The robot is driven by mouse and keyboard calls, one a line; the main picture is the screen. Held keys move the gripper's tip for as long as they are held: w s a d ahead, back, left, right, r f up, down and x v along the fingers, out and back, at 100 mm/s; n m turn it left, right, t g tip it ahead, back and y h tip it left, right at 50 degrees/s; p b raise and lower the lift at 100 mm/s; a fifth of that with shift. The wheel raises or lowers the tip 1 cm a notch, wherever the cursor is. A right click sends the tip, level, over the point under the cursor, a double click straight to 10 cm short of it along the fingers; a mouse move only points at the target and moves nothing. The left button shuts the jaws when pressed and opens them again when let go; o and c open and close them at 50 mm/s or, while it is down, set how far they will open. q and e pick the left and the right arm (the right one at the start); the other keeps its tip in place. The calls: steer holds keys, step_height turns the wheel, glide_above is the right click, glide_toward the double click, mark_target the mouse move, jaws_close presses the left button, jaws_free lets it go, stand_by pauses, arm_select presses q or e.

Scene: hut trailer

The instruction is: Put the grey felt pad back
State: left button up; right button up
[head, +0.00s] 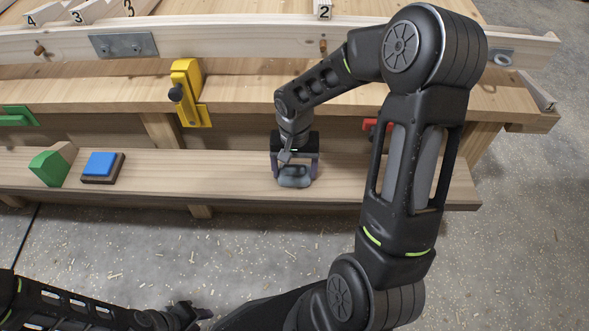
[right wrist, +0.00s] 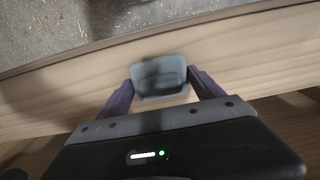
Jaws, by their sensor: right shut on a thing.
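The grey felt pad (head: 294,181) is at the lower wooden ledge, right of the middle in the head view. In the right wrist view the pad (right wrist: 158,68) is a rounded grey block with a darker top. My right gripper (head: 294,174) points down over the ledge and is shut on the pad, with one purple finger (right wrist: 160,82) on each side of it. I cannot tell whether the pad touches the ledge. My left gripper (head: 190,314) is low in the head view, over the floor and away from the ledge; its jaw opening is unclear.
On the ledge (head: 230,172) at left are a green block (head: 50,168) and a blue block on a dark base (head: 102,166). A yellow clamp (head: 187,95) hangs above. A red part (head: 374,127) shows behind my right arm. The ledge between the blue block and my right gripper is clear.

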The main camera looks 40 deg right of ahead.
mark_target(295, 169)
steer(key=shift+f, duration=0.15)
steer(key=o, duration=1.3)
steer(key=shift+r, duration=0.4)
step_height(295, 169, up, 12)
steer(key=p, duration=0.2)
steer(key=shift+f+p, duration=0.15)
steer(key=shift+p, duration=0.2)
steer(key=shift+s, duration=0.15)
